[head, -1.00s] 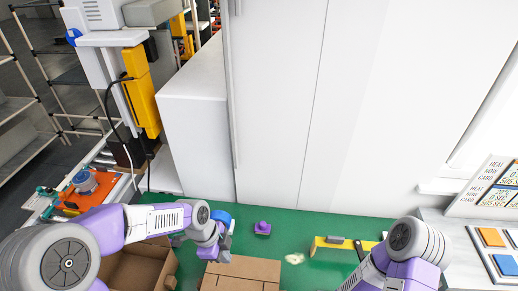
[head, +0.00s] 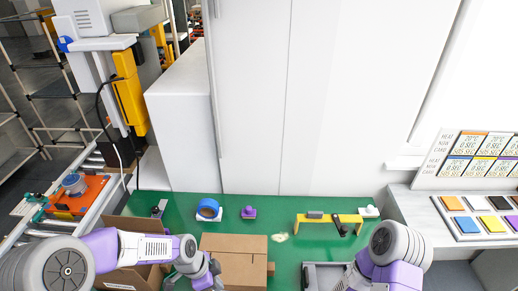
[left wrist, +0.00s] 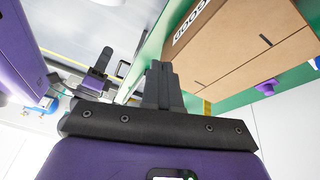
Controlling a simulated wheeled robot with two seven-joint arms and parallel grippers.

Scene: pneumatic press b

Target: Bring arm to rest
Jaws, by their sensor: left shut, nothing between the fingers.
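My left arm comes in from the left in the head view, bent over the green table (head: 180,208). My left gripper (left wrist: 160,72) shows in the left wrist view with its dark fingers together and nothing between them. In the head view its hand is at the bottom edge, beside the cardboard box, and its fingertips are hard to make out. My right arm (head: 392,250) is at the lower right, folded with a round grey joint up. Its gripper is not visible.
A closed cardboard box (head: 232,244) stands beside an open one (head: 128,278). Blue tape (head: 208,208), a small purple part (head: 248,212) and a yellow bracket (head: 330,218) are at the table's back. A tray of colored tiles (head: 447,222) is on the right; the conveyor (head: 98,222) is left.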

